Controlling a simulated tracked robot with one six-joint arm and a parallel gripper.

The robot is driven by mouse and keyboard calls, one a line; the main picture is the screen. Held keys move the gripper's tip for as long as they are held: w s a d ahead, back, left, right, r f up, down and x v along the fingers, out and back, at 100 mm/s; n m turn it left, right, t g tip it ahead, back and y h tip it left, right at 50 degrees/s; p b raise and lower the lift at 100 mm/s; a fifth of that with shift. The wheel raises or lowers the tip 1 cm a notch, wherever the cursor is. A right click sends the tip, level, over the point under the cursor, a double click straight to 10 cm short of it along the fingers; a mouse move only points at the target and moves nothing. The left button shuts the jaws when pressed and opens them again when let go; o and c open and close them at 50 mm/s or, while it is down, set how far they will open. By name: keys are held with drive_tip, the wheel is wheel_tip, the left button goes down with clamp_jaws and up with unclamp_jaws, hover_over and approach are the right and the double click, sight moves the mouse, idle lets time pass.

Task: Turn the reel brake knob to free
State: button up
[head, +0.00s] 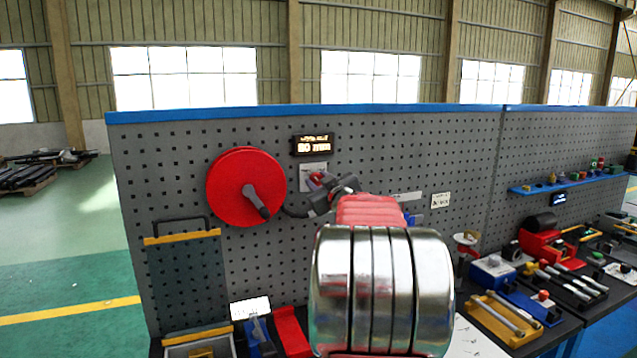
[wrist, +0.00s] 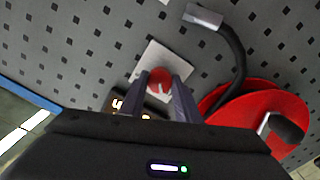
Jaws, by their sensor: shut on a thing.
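The red brake knob (wrist: 159,80) sits on a pale square plate (wrist: 166,58) fixed to the pegboard. A white pointer mark shows on its face in the wrist view. My gripper (wrist: 161,88) has one finger on each side of the knob and is shut on it. In the head view my gripper (head: 324,184) reaches the plate (head: 312,168), and the knob (head: 316,178) is mostly covered by the fingers. The red reel (head: 228,190) with its grey crank hangs left of the plate; it also shows in the wrist view (wrist: 228,102).
A small lit display (head: 313,145) is just above the plate; its reading is blurred. A dark hose (wrist: 238,58) curves between the reel and a metal end piece. My arm hides the board's lower middle. Tools and trays (head: 510,310) crowd the bench at right.

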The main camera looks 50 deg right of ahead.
drive_tip(key=shift+n, duration=0.3)
drive_tip(key=o, duration=1)
drive_tip(key=shift+o, duration=0.2)
drive_tip(key=v, duration=1.3)
drive_tip(key=shift+s+a, duration=0.2)
drive_tip(key=shift+s, duration=0.15)
drive_tip(key=shift+f, duration=0.1)
